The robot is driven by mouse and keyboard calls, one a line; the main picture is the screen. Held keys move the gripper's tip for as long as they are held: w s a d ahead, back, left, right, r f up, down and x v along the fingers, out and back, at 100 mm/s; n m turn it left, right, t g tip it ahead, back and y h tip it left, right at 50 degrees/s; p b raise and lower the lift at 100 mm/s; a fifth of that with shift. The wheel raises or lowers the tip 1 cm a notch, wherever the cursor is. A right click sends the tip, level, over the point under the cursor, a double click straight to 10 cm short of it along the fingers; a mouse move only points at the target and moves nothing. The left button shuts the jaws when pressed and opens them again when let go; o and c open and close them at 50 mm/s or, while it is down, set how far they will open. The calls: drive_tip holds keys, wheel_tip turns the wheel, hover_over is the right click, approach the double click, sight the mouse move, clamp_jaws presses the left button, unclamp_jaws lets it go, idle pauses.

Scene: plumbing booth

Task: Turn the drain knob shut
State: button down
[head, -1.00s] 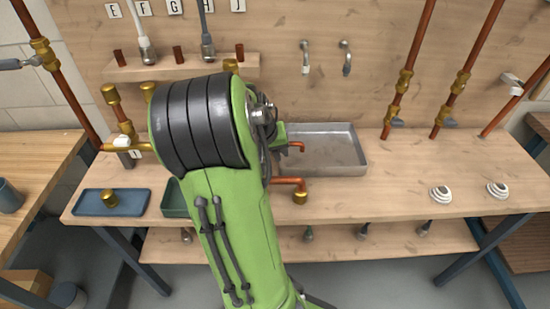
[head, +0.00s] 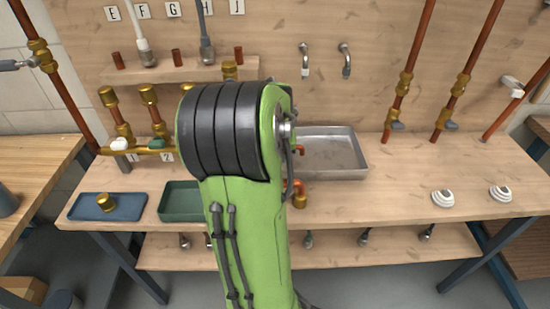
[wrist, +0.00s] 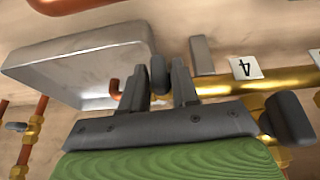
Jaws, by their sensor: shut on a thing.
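My gripper (wrist: 158,88) shows in the wrist view, its two dark fingers on either side of a small dark grey knob (wrist: 158,72). The jaws are shut on this knob, which sits by the end of a horizontal brass pipe (wrist: 228,83); I take it to be the drain knob. Its exact turn angle is hard to tell. In the head view my arm hides the gripper and this knob; the left part of the brass pipe (head: 140,150) shows there, with a white knob (head: 119,143) and a green knob (head: 157,143) on it.
A metal basin (head: 345,170) lies just right of my arm, with a copper outlet (head: 300,187) near it. Another dark handle (wrist: 288,118) is close to my gripper. Blue tray (head: 130,207) and green tray (head: 176,212) stand at the front left. The bench's right side is mostly clear.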

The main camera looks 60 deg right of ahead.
drive_tip(key=shift+t, duration=0.3)
drive_tip(key=c, duration=1.1)
unclamp_jaws()
drive_tip(key=shift+o, duration=0.2)
drive_tip(key=p+v, duration=0.6)
drive_tip(key=v, duration=0.9)
drive_tip(key=shift+r, duration=0.45)
drive_tip(key=shift+s, duration=0.1)
